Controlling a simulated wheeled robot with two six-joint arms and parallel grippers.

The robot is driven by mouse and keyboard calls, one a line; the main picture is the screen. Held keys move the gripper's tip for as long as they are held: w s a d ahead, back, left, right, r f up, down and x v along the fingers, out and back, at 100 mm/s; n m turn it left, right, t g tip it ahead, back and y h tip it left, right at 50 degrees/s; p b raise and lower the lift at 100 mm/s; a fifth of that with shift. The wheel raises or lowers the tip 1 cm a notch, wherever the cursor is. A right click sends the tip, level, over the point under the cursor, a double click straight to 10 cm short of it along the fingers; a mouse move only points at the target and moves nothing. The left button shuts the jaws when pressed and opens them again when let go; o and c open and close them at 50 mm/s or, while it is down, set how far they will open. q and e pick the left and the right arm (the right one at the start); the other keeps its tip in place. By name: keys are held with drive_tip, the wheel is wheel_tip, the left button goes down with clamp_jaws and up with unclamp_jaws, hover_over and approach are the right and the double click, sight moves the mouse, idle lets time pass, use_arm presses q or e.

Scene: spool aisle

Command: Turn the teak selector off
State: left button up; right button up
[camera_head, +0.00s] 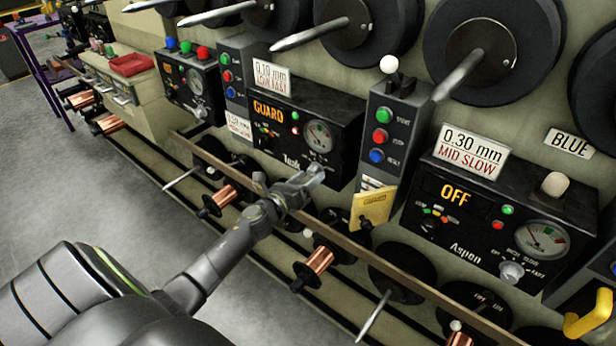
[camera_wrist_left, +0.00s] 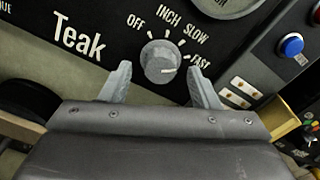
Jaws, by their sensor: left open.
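The teak selector is a round grey knob (camera_wrist_left: 160,62) on a black panel marked "Teak", with OFF, INCH, SLOW and FAST around it in the left wrist view. I cannot tell for sure which mark it points at. My left gripper (camera_wrist_left: 160,86) is open, its two fingers apart on either side below the knob, not closed on it. The box's display reads "GUARD" in orange. My right gripper is not in view.
The Aspen box (camera_head: 470,205), display "OFF", is at the right. Between the boxes stands a grey button post (camera_head: 388,130) with a yellow tag (camera_head: 371,208). A rail (camera_head: 350,248) and copper spools (camera_head: 320,259) lie below. Grey floor is open at the left.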

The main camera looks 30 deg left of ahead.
use_arm(q)
drive_tip(key=shift+w, duration=0.3)
drive_tip(key=c, duration=1)
